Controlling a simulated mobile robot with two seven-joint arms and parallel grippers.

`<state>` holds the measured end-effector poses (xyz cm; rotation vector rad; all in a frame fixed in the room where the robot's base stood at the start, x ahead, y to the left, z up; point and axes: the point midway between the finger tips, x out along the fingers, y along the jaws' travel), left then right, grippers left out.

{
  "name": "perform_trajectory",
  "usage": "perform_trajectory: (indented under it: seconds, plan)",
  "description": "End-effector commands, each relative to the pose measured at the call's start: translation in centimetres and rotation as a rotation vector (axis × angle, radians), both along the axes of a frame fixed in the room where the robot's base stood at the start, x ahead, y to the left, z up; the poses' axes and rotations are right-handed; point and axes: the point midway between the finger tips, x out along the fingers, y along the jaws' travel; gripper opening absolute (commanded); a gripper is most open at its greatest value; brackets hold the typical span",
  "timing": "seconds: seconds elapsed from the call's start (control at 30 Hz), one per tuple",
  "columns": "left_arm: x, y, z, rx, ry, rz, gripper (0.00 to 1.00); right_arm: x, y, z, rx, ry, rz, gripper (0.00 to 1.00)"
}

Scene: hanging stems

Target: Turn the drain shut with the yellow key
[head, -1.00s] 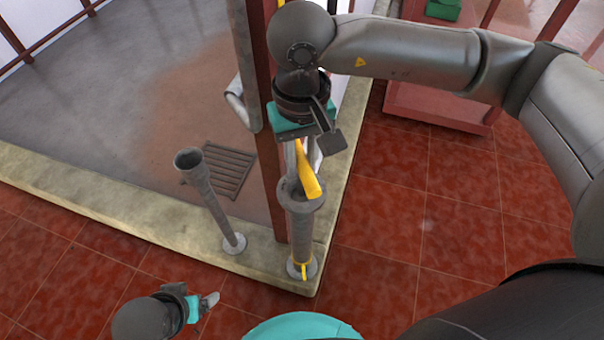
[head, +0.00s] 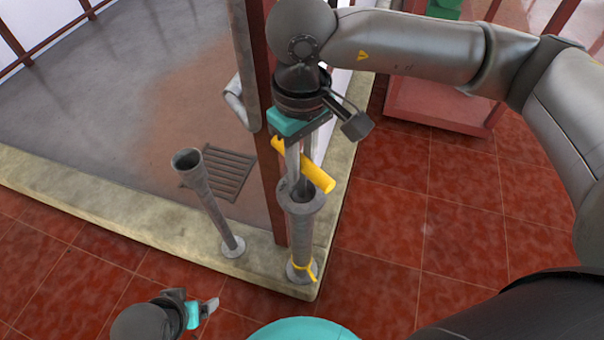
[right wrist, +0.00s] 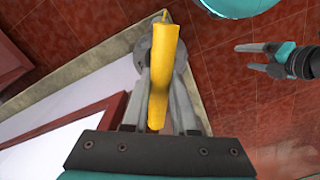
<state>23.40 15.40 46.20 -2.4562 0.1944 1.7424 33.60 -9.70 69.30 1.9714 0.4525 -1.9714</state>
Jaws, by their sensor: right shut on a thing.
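The yellow key's thick crossbar (head: 318,178) lies slantwise over the mouth of the right grey standpipe (head: 302,232). My right gripper (head: 298,180) points down from above and is shut on the crossbar. In the right wrist view the bar (right wrist: 163,70) runs lengthwise between the fingers. The key's shaft inside the pipe is hidden. A thin yellow piece (head: 303,266) shows slanted at the pipe's foot. A drain grate (head: 240,178) is set in the grey floor behind the kerb. My left gripper (head: 203,311) is low at the front, empty, with its fingers apart in the right wrist view (right wrist: 252,58).
A dark red post (head: 271,190) stands right behind the standpipe. Red floor tiles (head: 385,215) lie clear to the right.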

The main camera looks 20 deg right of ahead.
Motion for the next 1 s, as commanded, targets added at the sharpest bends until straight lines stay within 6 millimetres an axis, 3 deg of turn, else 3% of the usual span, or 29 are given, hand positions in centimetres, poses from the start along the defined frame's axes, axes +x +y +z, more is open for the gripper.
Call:
perform_trajectory:
  seconds: [0.47, 0.93, 0.97, 1.0]
  plan:
    - [0.0, 0.0, 0.0, 0.0, 0.0, 0.0, 0.85, 0.02, -0.11, -0.01, -0.004, 0.0, 0.392, 0.0]
    - [0.0, 0.0, 0.0, 0.0, 0.0, 0.0, 0.85, 0.03, -0.12, -0.02, -0.004, 0.0, 0.416, 0.0]
    - [0.0, 0.0, 0.0, 0.0, 0.0, 0.0, 0.85, 0.03, -0.12, -0.02, -0.004, 0.001, 0.416, 0.28]
    - [0.0, 0.0, 0.0, 0.0, 0.0, 0.0, 0.85, 0.03, -0.12, -0.02, -0.004, 0.0, 0.416, 0.33]
